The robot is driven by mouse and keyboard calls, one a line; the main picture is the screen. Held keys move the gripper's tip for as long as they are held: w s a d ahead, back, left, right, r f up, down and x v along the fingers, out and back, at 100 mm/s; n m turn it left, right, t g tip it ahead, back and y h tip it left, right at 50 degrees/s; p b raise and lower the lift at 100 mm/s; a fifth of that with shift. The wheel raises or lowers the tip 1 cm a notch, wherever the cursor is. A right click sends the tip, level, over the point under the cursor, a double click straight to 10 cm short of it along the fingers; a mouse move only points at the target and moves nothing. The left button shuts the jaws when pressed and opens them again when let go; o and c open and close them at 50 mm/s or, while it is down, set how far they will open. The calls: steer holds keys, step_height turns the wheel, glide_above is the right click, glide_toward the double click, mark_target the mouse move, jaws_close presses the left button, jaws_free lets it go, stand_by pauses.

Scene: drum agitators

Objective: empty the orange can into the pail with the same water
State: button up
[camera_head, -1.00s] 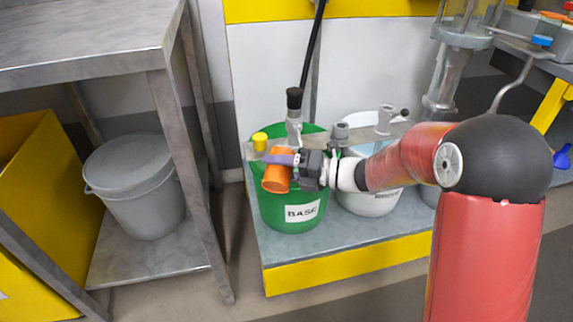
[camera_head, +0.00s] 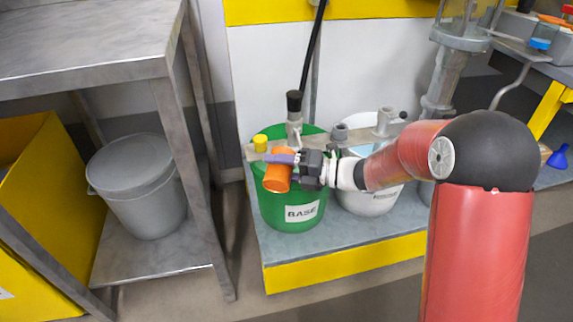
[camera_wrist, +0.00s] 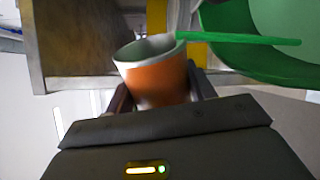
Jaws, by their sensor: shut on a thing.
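The orange can (camera_head: 277,178) is held, tilted, over the front left rim of the green pail (camera_head: 265,205) labelled BASE. My gripper (camera_head: 284,160) is shut on the can from the right. In the wrist view the can (camera_wrist: 158,84) sits between my fingers (camera_wrist: 160,92), its pale rim and open mouth showing; I cannot tell what is inside. The green pail (camera_wrist: 226,42) is to its right there. A white pail (camera_head: 368,204) stands right of the green one, its label too small to read. The water in the green pail is hidden, and no stream shows.
A grey bench (camera_head: 262,246) with a yellow front edge carries the pails. A yellow-topped fitting (camera_head: 260,143) and a black-topped agitator (camera_head: 294,104) stand at the green pail. A metal table (camera_head: 90,50) is left, with a lidded grey bucket (camera_head: 140,185) on its lower shelf.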

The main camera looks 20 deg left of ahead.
steer(key=shift+w+r+m+p, duration=0.3)
steer(key=shift+w+m+p, duration=0.25)
steer(key=shift+p, duration=1.35)
steer(key=shift+r+m+p, duration=0.2)
steer(key=shift+m+p, duration=0.15)
steer(key=shift+p, duration=0.9)
steer(key=shift+w+a+r+m+g+p, duration=0.1)
steer(key=shift+w+r+m+g+p, duration=0.15)
steer(key=shift+m, duration=0.45)
steer(key=shift+s+f, duration=0.1)
